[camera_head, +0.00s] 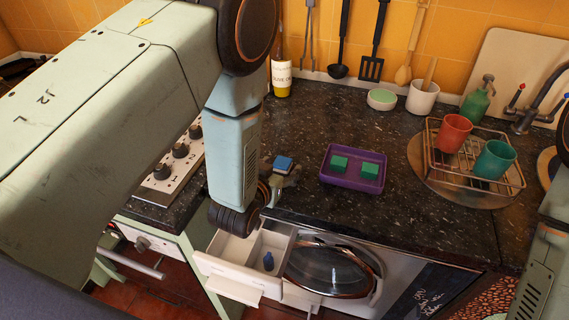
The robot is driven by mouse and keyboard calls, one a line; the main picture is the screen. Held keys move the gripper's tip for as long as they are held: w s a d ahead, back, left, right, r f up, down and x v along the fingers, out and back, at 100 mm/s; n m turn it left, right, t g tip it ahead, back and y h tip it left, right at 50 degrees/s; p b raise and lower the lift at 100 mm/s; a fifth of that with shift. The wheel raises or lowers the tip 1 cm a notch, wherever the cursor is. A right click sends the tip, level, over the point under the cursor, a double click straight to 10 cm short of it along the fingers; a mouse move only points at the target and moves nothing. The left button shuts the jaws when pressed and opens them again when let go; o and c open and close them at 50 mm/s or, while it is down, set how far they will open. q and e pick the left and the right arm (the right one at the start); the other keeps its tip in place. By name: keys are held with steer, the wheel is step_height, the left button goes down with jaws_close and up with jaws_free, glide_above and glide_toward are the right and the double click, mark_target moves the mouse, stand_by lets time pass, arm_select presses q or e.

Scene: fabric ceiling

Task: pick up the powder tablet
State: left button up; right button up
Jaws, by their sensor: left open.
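A small block with a blue top and pale sides (284,163) is on the dark counter near its front edge, left of the purple tray; it looks like the powder tablet. Two green blocks, one on the left (339,163) and one on the right (369,170), lie in the purple tray (352,184). My left gripper (279,175) is open, low over the counter, right at the blue block. The wrist hides part of it, and I cannot tell whether the fingers touch the block. My right gripper is out of view.
Below the counter edge a white drawer (227,279) stands open with a small blue item (268,261) inside, beside a round-doored washing machine (334,268). A wire rack (514,178) with red and green cups stands right.

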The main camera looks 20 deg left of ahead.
arm_select(q)
steer(key=shift+w+a+f, duration=0.1)
steer(key=shift+w, duration=0.1)
steer(key=shift+a, duration=0.2)
steer(key=shift+w+d, duration=0.1)
steer(key=shift+d, duration=0.15)
steer(key=c, duration=0.5)
steer(key=shift+a, duration=0.2)
steer(key=c, duration=0.5)
steer(key=shift+c, duration=0.2)
steer(key=shift+d, duration=0.15)
